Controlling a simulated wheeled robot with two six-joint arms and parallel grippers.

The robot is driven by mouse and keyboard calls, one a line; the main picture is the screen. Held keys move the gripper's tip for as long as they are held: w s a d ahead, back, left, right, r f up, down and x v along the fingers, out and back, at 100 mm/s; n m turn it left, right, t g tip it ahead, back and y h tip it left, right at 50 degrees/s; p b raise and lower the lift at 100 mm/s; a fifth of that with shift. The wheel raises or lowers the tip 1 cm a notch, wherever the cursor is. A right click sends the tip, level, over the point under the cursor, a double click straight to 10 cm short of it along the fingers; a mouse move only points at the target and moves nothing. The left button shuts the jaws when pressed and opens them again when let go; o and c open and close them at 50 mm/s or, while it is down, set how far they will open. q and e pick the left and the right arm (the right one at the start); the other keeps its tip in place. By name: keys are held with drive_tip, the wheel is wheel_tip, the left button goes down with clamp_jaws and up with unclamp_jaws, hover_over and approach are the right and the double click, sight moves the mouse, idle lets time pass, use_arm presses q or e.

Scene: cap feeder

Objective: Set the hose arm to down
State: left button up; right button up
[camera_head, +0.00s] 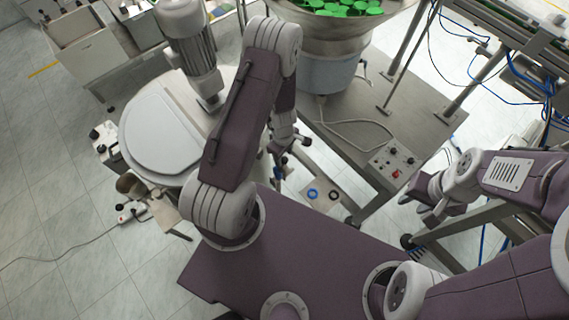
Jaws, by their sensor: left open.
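I cannot clearly make out the hose arm; my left arm covers the area between the round white-lidded tank (165,130) and the metal table (425,110). My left gripper (287,152) points down there, beside the table's left edge, with its jaws open. Small dark fittings show around its fingers, and I cannot tell whether it touches any of them. My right gripper (428,205) is at the right, over the floor beyond the table's front corner. Its fingers are too small and dark to judge, and I see nothing held in it.
A feeder bowl (325,40) with green caps stands on the table. A control box (392,160) with a red knob sits near the table's front corner. A grey motor (188,45) rises over the tank. A blue ring (312,194) lies on a pale plate below the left gripper.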

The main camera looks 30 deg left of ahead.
use_arm(q)
drive_tip(key=b, duration=0.4)
hover_over(281, 171)
drive_tip(key=w, duration=0.1)
drive_tip(key=f, duration=0.4)
drive_tip(key=d+f, duration=0.1)
drive_tip(key=f, duration=0.1)
drive_tip(key=shift+s+r, duration=0.1)
drive_tip(key=shift+r, duration=0.05)
clamp_jaws()
use_arm(e)
wheel_tip(281, 171, down, 6)
drive_tip(key=shift+w+r, duration=0.1)
drive_tip(key=shift+r, duration=0.15)
